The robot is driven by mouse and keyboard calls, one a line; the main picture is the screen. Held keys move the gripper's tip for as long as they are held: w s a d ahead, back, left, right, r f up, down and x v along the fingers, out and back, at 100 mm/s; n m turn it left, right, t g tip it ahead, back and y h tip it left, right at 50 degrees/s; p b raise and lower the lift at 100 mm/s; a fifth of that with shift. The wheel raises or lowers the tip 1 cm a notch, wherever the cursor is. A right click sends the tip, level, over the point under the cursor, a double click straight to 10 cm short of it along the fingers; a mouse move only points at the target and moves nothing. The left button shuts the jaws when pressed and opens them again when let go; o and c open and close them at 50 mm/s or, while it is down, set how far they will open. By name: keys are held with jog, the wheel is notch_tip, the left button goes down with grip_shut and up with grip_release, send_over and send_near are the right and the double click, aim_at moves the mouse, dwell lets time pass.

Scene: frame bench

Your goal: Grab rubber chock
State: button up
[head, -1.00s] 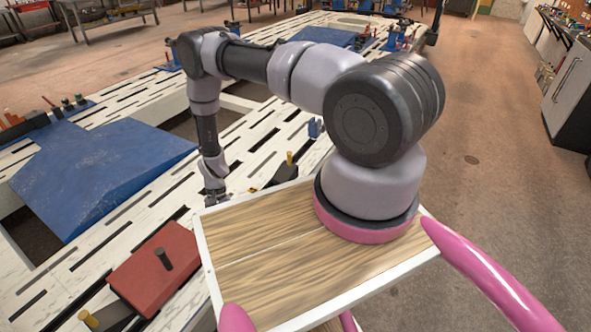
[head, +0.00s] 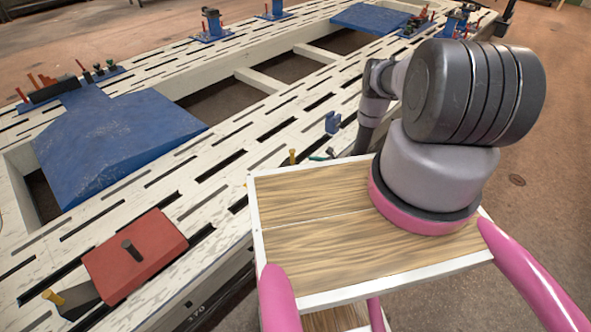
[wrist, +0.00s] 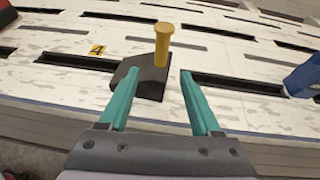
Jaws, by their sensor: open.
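A dark wedge-shaped chock (wrist: 153,84) with a yellow peg handle stands on the slotted white bench in the wrist view. My gripper (wrist: 160,74) is open, with its teal fingers on either side of the chock's near part; I cannot tell whether they touch it. In the head view the yellow handle (head: 292,156) shows just behind my wooden deck, which hides the dark body. A teal finger of my gripper (head: 321,157) shows to its right, mostly hidden. A second dark wedge (head: 82,300) with a yellow peg lies at the front left, beside the red block.
A red block (head: 150,262) with a dark peg sits on the bench (head: 208,162) at the left. A blue bracket (head: 332,123) stands near the chock and shows at the right in the wrist view (wrist: 305,76). A large blue sloped plate (head: 115,140) lies farther left.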

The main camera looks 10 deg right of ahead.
aim_at(292, 159)
jog(key=shift+x, duration=5.25)
jog(key=shift+w+r, duration=0.1)
grip_shut()
